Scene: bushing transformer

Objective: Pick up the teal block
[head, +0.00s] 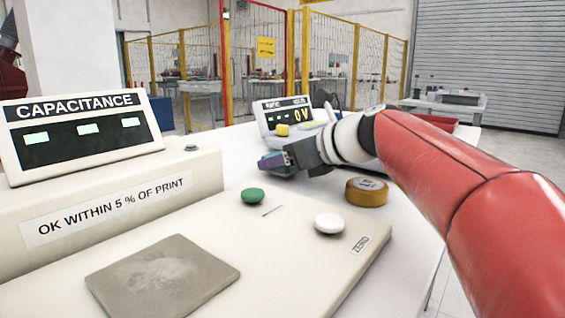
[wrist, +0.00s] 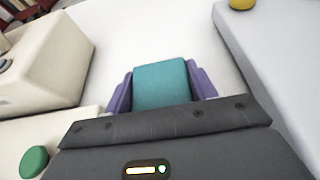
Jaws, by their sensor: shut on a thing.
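The teal block (wrist: 161,84) sits between the two purple fingers of my gripper (wrist: 161,90) in the wrist view. The fingers are shut on it, one on each side. In the head view my gripper (head: 270,162) is over the white table, beyond the green button, and a small bit of teal shows at its tip. The block is mostly hidden there by the fingers. I cannot tell whether it touches the table.
A capacitance meter (head: 88,130) with a flat panel stands at left and front, with a green button (head: 253,195) and a white button (head: 329,223). A voltage meter (head: 284,112) stands behind my gripper. A yellow tape roll (head: 366,192) lies to the right.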

